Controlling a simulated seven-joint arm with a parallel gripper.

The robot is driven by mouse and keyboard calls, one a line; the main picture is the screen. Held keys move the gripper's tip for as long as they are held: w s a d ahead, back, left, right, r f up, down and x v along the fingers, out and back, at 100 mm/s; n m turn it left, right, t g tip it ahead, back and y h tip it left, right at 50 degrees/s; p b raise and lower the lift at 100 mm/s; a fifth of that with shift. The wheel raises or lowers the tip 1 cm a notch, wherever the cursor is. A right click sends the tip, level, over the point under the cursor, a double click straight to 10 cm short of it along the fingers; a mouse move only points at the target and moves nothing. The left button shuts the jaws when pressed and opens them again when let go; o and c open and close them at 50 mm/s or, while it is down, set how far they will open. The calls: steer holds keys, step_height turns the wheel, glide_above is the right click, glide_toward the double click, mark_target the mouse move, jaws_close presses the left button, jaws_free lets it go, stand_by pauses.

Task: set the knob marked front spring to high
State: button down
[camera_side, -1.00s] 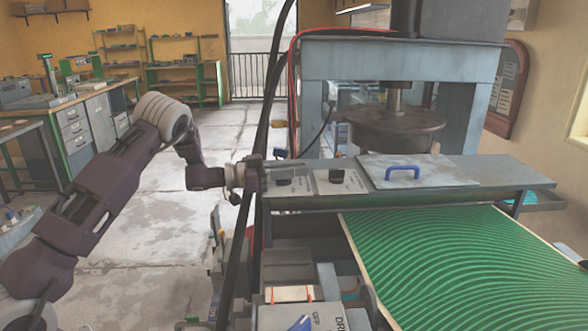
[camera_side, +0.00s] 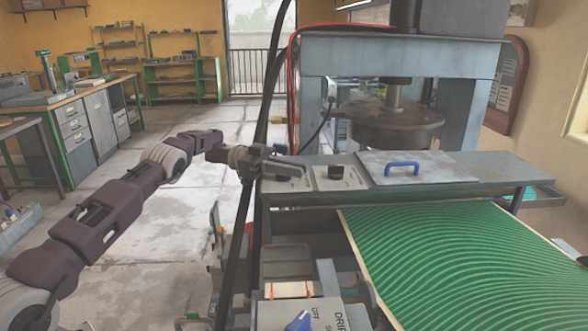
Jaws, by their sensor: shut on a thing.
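Two dark knobs stand on pale label plates at the left end of the press's front ledge. The right knob (camera_side: 336,172) is in plain view, upright and untouched. The left knob is hidden behind my gripper, though its plate (camera_side: 288,185) shows below. The lettering on both plates is too small to read, so I cannot tell which is marked front spring. My gripper (camera_side: 290,168) reaches in from the left over the left plate, its fingers lying nearly level. It is shut on the left knob. The knob's pointer setting cannot be seen.
A flat metal plate with a blue handle (camera_side: 401,167) lies right of the knobs. The round press head (camera_side: 391,125) hangs behind it. Black cables (camera_side: 243,215) run close to my wrist. A green ridged mat (camera_side: 460,260) and a box with a blue knob (camera_side: 299,322) are in front.

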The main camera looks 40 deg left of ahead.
steer(key=shift+d+f+g, duration=0.1)
steer(key=shift+f+g, duration=0.05)
steer(key=shift+g, duration=0.15)
steer(key=c, duration=1.5)
jaws_free()
steer(key=shift+o, duration=0.2)
steer(key=v, duration=0.4)
steer(key=shift+w+a, duration=0.1)
steer(key=shift+a, duration=0.2)
steer(key=shift+s+a, duration=0.15)
steer(key=shift+s, duration=0.2)
steer(key=shift+r, duration=3.6)
